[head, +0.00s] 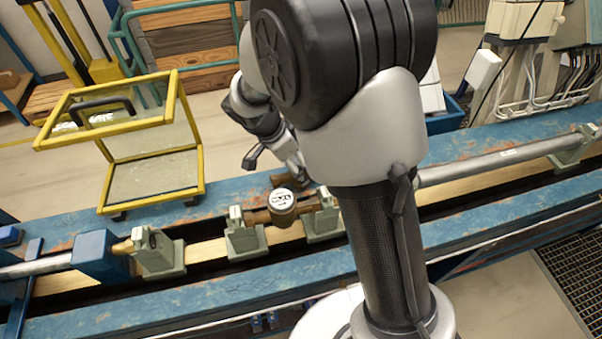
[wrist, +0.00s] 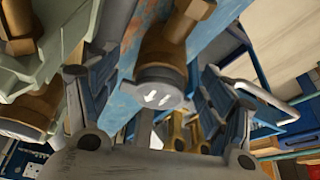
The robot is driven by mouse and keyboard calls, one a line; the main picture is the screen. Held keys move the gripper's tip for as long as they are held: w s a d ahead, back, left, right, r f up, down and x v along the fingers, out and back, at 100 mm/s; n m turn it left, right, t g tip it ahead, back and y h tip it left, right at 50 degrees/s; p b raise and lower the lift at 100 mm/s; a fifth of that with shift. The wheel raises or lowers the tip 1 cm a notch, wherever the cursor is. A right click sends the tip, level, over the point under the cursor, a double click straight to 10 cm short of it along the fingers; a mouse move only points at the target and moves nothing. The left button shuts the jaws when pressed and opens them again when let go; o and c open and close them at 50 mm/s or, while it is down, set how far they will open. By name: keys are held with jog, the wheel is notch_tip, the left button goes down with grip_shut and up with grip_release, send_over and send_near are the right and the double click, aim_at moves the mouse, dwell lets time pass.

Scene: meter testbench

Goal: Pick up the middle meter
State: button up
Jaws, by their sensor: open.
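A brass meter (head: 282,203) with a round white-marked face sits between two green clamps on the bench rail. A second brown meter body (head: 285,180) is just behind it on the blue beam, partly hidden by my gripper. My gripper (head: 274,160) is above and behind the clamped meter, partly hidden by my arm. In the wrist view, my open gripper (wrist: 145,75) has a finger on each side of a brass meter (wrist: 165,55) with a grey cap and white arrows. No contact is visible. More brass parts (wrist: 30,105) show beside green clamps at left.
The blue bench beam (head: 480,150) runs across the view, with a grey pipe (head: 490,163) along its right part. A yellow-framed glass guard (head: 150,170) stands at the left. Green clamps (head: 246,238) rise from the rail.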

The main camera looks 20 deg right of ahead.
jog(key=b+x, duration=0.1)
jog(key=x, duration=0.3)
jog(key=shift+a, duration=0.1)
jog(key=shift+r, duration=0.15)
jog(key=shift+c, duration=0.4)
jog(key=c, duration=1.6)
